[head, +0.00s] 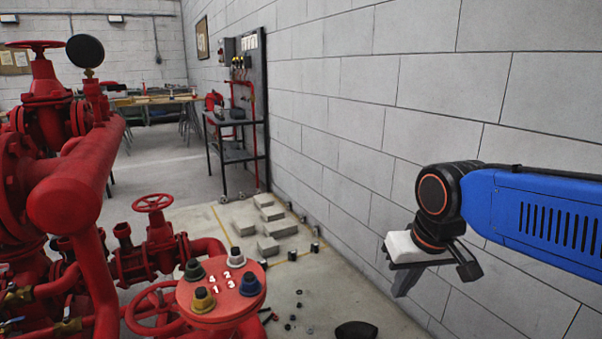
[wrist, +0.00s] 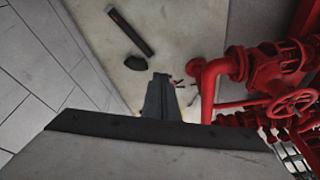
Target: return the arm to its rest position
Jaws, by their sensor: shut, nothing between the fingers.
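My blue arm (head: 540,208) reaches in from the right edge of the head view, in front of the block wall. My gripper (head: 402,284) hangs below the black wrist joint, pointing down, with a pale body and grey fingers. In the wrist view my gripper (wrist: 159,80) shows its grey fingers together, with nothing between them. It is clear of the red pipework and stands apart from it to the right in the head view.
A red pumpset (head: 75,190) fills the left. A red flange (head: 221,293) carries several coloured knobs. A dark curved piece (head: 356,330) and small parts lie on the floor. Grey blocks (head: 279,228) and a black shelf (head: 234,155) stand farther back. The wall (head: 360,120) runs along the right.

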